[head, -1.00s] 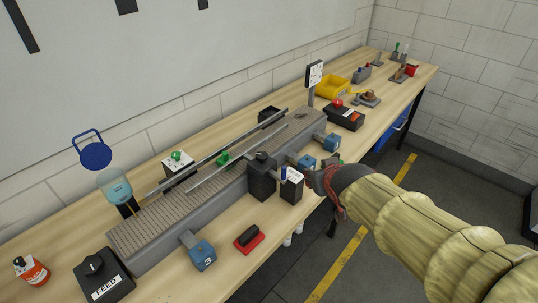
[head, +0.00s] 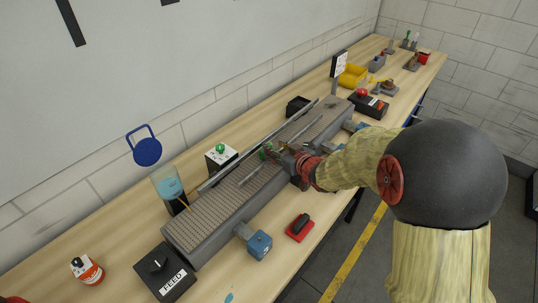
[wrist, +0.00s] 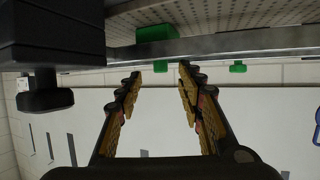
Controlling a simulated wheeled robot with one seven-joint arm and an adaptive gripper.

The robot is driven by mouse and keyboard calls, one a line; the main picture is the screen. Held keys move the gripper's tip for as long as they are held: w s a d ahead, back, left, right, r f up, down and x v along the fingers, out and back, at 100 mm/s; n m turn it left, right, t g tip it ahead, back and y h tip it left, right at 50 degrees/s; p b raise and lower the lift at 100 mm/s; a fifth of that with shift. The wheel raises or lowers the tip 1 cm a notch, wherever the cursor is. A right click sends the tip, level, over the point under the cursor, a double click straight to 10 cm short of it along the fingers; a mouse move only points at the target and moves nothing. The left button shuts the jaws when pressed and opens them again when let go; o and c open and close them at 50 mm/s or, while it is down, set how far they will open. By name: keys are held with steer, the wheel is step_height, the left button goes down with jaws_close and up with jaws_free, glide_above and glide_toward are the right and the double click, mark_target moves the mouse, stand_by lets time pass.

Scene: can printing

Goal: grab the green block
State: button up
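The green block (head: 265,153) is on the ribbed conveyor between the two metal rails, mostly hidden by my gripper in the head view. In the wrist view, which looks upside down, the green block (wrist: 155,33) sits behind a metal rail that crosses in front of it. My gripper (wrist: 160,76) is open and empty. Its two fingers point toward the block, which lines up with the gap between the fingertips. In the head view my gripper (head: 272,150) is over the conveyor at the block. The exact distance to it is hard to tell.
The conveyor (head: 222,213) runs along the table. A metal rail (wrist: 250,43) lies close to the fingertips. A black box with a knob (wrist: 50,40) is beside my gripper. A red stamp-like block (head: 299,230) lies in front.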

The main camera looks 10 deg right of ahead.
steer(key=b+x, duration=0.1)
steer(key=x, duration=0.2)
steer(key=shift+w+a+f, duration=0.1)
steer(key=shift+w+f, duration=0.1)
steer(key=shift+c, duration=1)
steer(key=c, duration=0.8)
